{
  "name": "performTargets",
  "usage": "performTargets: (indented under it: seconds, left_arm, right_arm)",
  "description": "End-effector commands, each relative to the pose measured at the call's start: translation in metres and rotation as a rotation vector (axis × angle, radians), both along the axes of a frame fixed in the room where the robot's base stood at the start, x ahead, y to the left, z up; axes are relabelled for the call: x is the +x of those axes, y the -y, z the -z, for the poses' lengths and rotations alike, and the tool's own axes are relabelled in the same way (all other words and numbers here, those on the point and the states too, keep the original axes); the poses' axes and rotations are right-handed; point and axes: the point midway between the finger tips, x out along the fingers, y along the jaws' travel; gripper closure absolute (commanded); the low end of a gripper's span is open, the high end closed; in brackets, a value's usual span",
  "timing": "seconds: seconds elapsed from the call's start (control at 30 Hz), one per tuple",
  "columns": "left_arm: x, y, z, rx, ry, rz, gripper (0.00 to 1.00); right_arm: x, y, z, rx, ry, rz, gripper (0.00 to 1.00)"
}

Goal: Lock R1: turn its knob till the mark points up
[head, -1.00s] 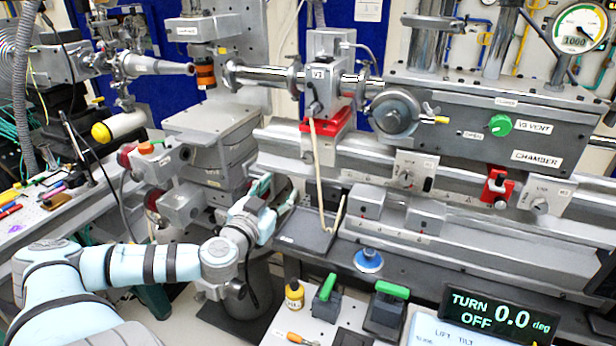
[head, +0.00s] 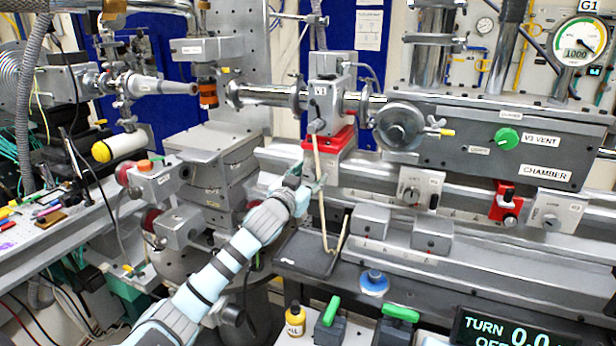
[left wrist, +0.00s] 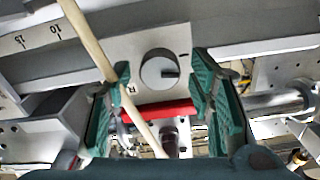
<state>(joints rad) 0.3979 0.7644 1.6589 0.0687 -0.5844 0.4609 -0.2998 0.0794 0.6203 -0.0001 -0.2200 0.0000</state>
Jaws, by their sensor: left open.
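The R1 knob (left wrist: 158,70) is a round grey knob on a pale plate (left wrist: 135,50) in the left wrist view. A short dark mark shows on its right side in that picture; a dash is printed on the plate beyond it. Only part of the plate's lettering, an R, shows. My left gripper (left wrist: 163,82) is open, its green fingers apart on either side of the knob in the picture; contact is not visible. In the head view my left gripper (head: 308,188) is in front of the rail, left of the hanging tan cord, and hides R1. My right gripper is not in view.
The tan cord (head: 321,195) hangs from the V3 valve (head: 322,95) close beside my left gripper; it crosses the left finger in the wrist view (left wrist: 90,40). A red block (head: 337,140) lies under the valve. Further plates with knobs (head: 411,196) (head: 550,219) are to the right.

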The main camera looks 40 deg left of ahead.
Motion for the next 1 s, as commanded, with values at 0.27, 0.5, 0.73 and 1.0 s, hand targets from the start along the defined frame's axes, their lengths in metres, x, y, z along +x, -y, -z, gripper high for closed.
performTargets:
  seconds: [0.27,0.5,0.73,1.0]
  left_arm:
    - [-0.001,0.0,0.0,0.001,-0.001,-0.001,0.76]
    - [-0.001,0.0,0.0,0.001,-0.001,-0.001,1.0]
    - [-0.001,0.0,-0.001,0.031,-0.012,-0.001,1.0]
    - [0.0,0.001,-0.002,0.165,-0.057,-0.002,1.0]
  right_arm:
    - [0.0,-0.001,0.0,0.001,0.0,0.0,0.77]
    - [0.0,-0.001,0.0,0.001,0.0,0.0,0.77]
    - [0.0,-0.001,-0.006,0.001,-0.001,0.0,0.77]
    - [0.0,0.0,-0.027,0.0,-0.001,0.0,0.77]
